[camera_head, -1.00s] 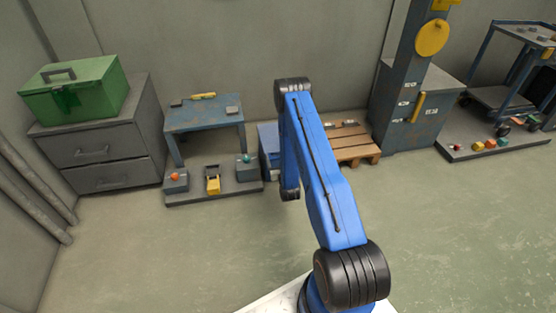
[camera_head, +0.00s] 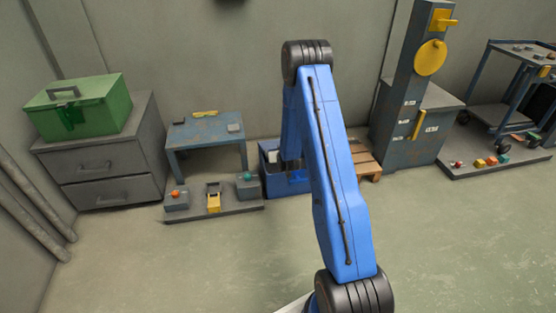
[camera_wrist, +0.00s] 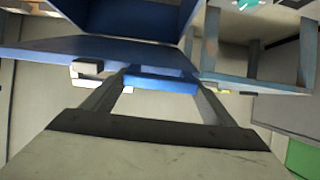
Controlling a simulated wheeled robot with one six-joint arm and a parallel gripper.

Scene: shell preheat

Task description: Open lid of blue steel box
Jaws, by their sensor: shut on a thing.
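The blue steel box (camera_head: 272,187) stands on the floor between the small bench and the pallet in the head view, partly hidden behind my arm. Its upper part looks open, with a pale area inside. In the wrist view the box's blue interior (camera_wrist: 132,18) shows at the top, and the raised blue lid (camera_wrist: 110,50) slants across below it. My gripper (camera_wrist: 160,80) is shut on a blue bar at the lid's near edge. The exact contact is hard to see.
A low platform (camera_head: 235,207) with small coloured items is left of the box, in front of a blue bench (camera_head: 205,133). A wooden pallet (camera_head: 363,158) and a grey-blue cabinet (camera_head: 410,140) are to the right. The floor in front is clear.

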